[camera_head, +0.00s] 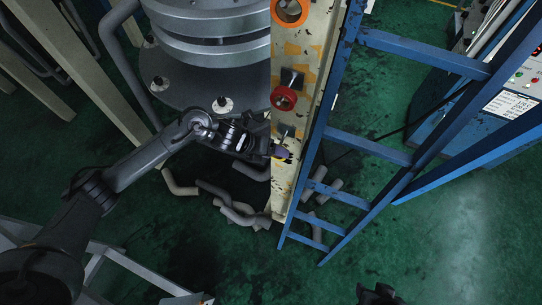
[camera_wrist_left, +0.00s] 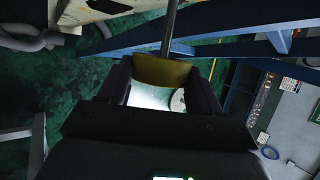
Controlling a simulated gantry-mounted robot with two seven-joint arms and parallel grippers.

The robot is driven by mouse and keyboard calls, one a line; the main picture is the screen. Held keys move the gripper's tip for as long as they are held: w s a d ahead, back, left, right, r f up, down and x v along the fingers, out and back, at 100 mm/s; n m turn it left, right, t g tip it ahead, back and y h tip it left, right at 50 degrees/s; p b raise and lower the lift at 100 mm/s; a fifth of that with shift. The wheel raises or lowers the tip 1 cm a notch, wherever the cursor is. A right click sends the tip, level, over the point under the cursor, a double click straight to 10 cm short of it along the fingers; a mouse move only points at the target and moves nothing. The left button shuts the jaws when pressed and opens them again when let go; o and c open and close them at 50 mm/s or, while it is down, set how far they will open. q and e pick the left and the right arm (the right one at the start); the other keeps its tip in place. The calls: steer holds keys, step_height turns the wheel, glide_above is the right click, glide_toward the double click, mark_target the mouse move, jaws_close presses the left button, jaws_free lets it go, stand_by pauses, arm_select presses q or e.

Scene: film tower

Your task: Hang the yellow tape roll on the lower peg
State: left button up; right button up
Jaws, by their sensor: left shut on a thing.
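My left gripper (camera_head: 274,150) is at the lower part of the cream panel (camera_head: 287,180). In the left wrist view its two fingers (camera_wrist_left: 162,88) are shut on the yellow tape roll (camera_wrist_left: 163,71), which shows as a curved yellow band between them. In the head view the gripper and a dark purple patch beside it mostly hide the roll. The lower peg (camera_head: 285,131) sticks out just above the gripper. A metal rod (camera_wrist_left: 171,28) meets the roll's upper edge in the wrist view; I cannot tell whether it passes through the roll. A dark part, likely my right gripper (camera_head: 379,294), shows at the bottom edge.
A red roll (camera_head: 283,98) hangs on the peg above, and an orange roll (camera_head: 289,11) is higher on the panel. A blue ladder-like frame (camera_head: 366,146) stands right of the panel. Grey bent pipes (camera_head: 237,210) lie below. The green floor at lower right is mostly clear.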

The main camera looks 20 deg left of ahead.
arm_select(q)
steer(key=shift+w, duration=0.85)
steer(key=shift+w+f+b, duration=0.6)
steer(key=shift+w+b, duration=0.1)
steer(key=shift+b, duration=0.45)
steer(key=o, duration=1.1)
steer(key=shift+a, duration=0.1)
